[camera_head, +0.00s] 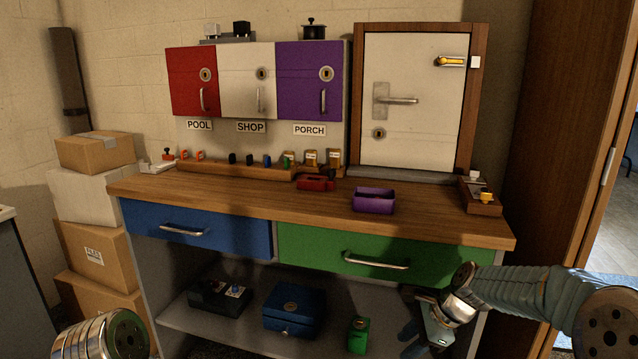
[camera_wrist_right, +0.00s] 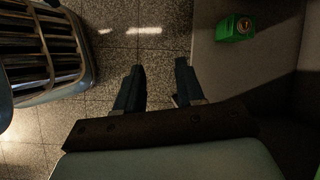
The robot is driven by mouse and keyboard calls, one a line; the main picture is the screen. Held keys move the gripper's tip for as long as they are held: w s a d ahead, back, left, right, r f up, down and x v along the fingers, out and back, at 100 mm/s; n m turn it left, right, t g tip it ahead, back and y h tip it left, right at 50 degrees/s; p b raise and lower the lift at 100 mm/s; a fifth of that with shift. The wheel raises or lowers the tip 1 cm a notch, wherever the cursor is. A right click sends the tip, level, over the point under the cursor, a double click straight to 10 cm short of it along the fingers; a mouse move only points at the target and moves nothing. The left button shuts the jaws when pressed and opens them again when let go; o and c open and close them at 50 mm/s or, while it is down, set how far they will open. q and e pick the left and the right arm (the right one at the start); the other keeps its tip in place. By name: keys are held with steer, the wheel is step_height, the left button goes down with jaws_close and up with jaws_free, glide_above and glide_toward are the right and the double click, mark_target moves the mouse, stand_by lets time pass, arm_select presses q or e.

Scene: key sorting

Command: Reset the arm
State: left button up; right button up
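My right arm (camera_head: 535,293) reaches in from the right in the head view, in front of the green drawer (camera_head: 385,257). My right gripper (camera_head: 410,327) points down, low in front of the bench's lower shelf. In the right wrist view its two dark fingers (camera_wrist_right: 158,85) are apart with only speckled floor between them, so it is open and empty. Part of my left arm (camera_head: 105,338) shows at the lower left of the head view. My left gripper is not in view.
The wooden bench (camera_head: 250,210) holds a purple bin (camera_head: 374,200) and a red item (camera_head: 316,182). A blue box (camera_head: 294,310) and green box (camera_head: 358,336) stand on the lower shelf (camera_head: 255,342). Cardboard boxes (camera_head: 95,250) are stacked left. Floor (camera_wrist_right: 140,60) is clear below the right gripper.

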steer(key=s+a+f+n+h, duration=0.1)
steer(key=s+f+n, duration=0.2)
steer(key=f, duration=0.5)
steer(key=s+a+f+n, duration=0.1)
steer(key=s+f+n, duration=0.1)
steer(key=f, duration=0.5)
steer(key=s+a+f+n, duration=0.3)
steer(key=s+f+n, duration=0.2)
steer(key=s, duration=0.4)
steer(key=s+a+f+n+g, duration=0.1)
steer(key=s+a+f+n, duration=0.2)
steer(key=s+f+n, duration=0.2)
steer(key=s+f, duration=0.3)
steer(key=s, duration=0.1)
steer(key=shift+f+n+g, duration=0.3)
steer(key=shift+a, duration=0.1)
